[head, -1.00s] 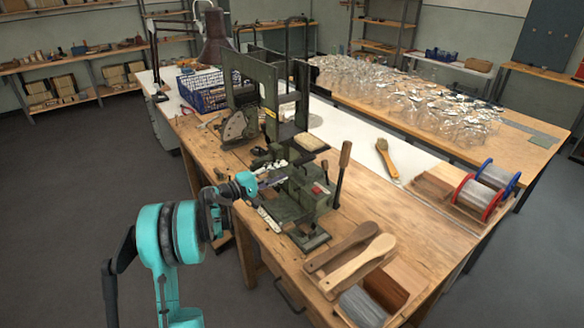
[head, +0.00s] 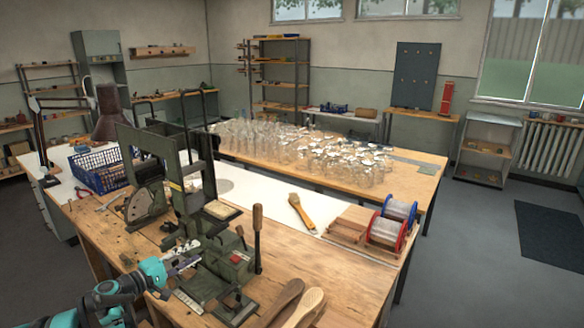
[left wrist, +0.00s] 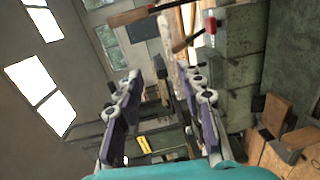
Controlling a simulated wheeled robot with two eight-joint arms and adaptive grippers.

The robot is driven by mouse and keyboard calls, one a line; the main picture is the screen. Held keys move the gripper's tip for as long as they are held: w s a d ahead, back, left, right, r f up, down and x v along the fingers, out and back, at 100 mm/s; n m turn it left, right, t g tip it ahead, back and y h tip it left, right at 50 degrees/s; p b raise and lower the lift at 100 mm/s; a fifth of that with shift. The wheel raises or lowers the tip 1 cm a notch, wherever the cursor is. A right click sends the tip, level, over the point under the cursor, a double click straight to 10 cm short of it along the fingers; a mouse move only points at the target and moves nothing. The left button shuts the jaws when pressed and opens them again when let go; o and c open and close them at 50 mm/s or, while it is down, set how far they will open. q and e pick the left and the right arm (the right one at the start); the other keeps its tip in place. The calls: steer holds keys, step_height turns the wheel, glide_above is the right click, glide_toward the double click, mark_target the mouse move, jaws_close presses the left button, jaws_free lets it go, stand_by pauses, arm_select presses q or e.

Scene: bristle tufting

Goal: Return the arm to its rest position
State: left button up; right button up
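My left arm enters the head view at the bottom left. Its gripper (head: 186,266) is at the front left side of the dark green tufting machine (head: 216,268), close to its base. In the left wrist view the gripper (left wrist: 158,98) has its two purple-grey fingers apart, with nothing clearly held between them. Green machine parts (left wrist: 235,85) fill the right of that view, close to the fingers. Whether a finger touches the machine cannot be told. My right gripper is in neither view.
The machine stands on a wooden workbench (head: 345,273) with wooden brush bodies (head: 306,308) at the front and wire spools (head: 385,230) at the right. A brush (head: 301,213) lies behind. Glassware crowds the far table (head: 415,167). A blue crate (head: 98,170) sits left. Floor is open at right.

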arm_select(q)
steer(key=s+d+r+m+g+y, duration=0.1)
steer(key=s+d+m+g+y, duration=0.15)
steer(key=s+d, duration=0.5)
steer(key=s+d+m+g+y, duration=0.1)
steer(key=s+d+m+g, duration=0.3)
steer(key=d, duration=0.6)
steer(key=s+f+m+y, duration=0.2)
steer(key=s+f, duration=0.1)
steer(key=s, duration=0.8)
steer(key=s+d+f+m+y, duration=0.1)
steer(key=s+f+m+y, duration=0.1)
steer(key=s, duration=0.9)
steer(key=shift+s+d+f+m+g+y, duration=0.3)
steer(key=shift+f+y, duration=0.2)
steer(key=shift+y, duration=0.25)
